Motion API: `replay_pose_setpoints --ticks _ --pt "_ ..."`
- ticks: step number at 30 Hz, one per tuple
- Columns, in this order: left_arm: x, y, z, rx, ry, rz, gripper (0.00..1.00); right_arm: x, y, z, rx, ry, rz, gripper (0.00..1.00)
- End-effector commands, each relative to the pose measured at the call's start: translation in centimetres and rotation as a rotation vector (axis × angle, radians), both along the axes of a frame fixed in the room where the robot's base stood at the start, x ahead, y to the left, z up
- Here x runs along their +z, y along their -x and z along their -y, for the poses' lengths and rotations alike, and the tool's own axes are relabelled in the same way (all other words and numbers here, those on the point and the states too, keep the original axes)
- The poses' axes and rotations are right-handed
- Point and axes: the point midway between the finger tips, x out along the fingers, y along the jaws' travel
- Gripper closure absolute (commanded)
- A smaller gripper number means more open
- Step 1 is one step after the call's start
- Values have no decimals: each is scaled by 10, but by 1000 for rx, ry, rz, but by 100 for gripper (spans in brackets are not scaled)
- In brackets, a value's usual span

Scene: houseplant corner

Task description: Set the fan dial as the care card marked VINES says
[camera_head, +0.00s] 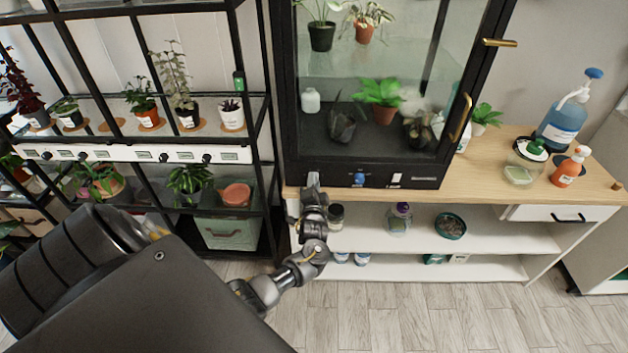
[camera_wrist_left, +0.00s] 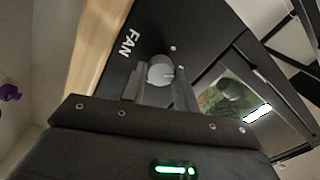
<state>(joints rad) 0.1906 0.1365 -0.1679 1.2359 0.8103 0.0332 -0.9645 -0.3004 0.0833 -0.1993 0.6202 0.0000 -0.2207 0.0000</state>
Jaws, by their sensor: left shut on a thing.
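The fan dial (camera_wrist_left: 160,70) is a round pale grey knob beside the white word FAN on a black panel in the left wrist view. Small pale dots sit near it, and its thin mark points roughly to the right of that picture. My left gripper (camera_head: 313,181) is at the left end of the front panel under the glass cabinet (camera_head: 372,172). Its fingers are shut on the dial, one on each side. I cannot make out a card marked VINES. My right gripper is out of view.
On the same panel are a blue knob (camera_head: 360,179) and a white switch (camera_head: 396,178). A plant rack (camera_head: 130,152) with a row of small knobs stands to the left. Bottles stand on the wooden top at right. Jars sit on the shelf (camera_head: 480,237) below.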

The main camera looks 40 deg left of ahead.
Motion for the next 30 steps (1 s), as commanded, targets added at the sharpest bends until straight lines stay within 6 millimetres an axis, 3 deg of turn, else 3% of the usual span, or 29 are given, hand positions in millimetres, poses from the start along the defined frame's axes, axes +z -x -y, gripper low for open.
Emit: replay_pose_setpoints --ticks 19,20,24,30 --pt "1 -1 1 -3 -37 -26 93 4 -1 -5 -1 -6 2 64" --pt "1 -1 1 -3 -36 -25 66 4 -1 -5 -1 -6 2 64" --pt "0 -1 0 -2 -36 -26 49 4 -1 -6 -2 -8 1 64" --pt "0 0 0 -1 -36 -27 49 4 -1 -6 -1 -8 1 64"
